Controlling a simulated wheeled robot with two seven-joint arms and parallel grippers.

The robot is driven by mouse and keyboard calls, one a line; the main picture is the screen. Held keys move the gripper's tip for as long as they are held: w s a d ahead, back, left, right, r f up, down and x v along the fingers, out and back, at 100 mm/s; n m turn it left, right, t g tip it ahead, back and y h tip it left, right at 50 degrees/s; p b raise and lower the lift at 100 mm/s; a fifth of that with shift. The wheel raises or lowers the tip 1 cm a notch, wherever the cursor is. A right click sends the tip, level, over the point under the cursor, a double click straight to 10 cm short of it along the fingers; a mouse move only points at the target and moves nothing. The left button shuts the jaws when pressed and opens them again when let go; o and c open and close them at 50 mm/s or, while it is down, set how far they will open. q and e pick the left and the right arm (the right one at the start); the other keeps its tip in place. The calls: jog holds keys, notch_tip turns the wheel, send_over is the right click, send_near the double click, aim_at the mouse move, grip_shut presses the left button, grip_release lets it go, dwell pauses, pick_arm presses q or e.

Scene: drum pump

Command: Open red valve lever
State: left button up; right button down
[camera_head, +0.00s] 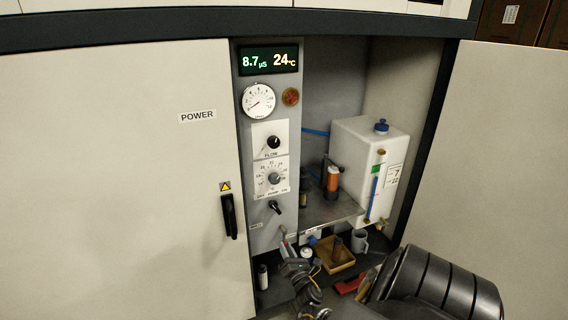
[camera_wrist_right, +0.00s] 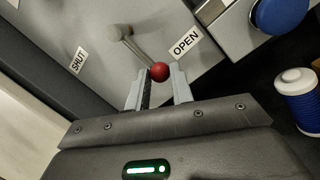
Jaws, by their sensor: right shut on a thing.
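The red ball knob (camera_wrist_right: 160,72) of the valve lever sits between the fingertips of my right gripper (camera_wrist_right: 158,82) in the right wrist view. The gripper is shut on it. The grey lever arm (camera_wrist_right: 136,47) runs from its pivot on the grey panel to the knob. It lies between the SHUT label (camera_wrist_right: 78,60) and the OPEN label (camera_wrist_right: 186,42), with the knob nearer OPEN. In the head view my right gripper (camera_head: 287,246) is at the panel's lower end; the knob is hard to make out there. My left gripper is not in view.
A blue round part (camera_wrist_right: 281,12) and a blue-and-white container (camera_wrist_right: 302,100) are to the right of the gripper. In the head view, a wooden tray (camera_head: 347,266) and a mug (camera_head: 359,241) stand close by. The left cabinet door (camera_head: 120,190) is closed.

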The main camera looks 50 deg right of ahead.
jog(key=shift+d, duration=0.1)
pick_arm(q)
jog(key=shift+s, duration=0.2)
pick_arm(e)
jog(key=c, duration=1.2)
grip_release()
jog(key=shift+s, duration=0.15)
pick_arm(q)
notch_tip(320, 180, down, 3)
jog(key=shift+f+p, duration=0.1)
jog(key=shift+p, duration=0.6)
pick_arm(e)
jog(key=v, duration=1)
jog(key=shift+s+f, duration=0.15)
jog(key=shift+s, duration=0.1)
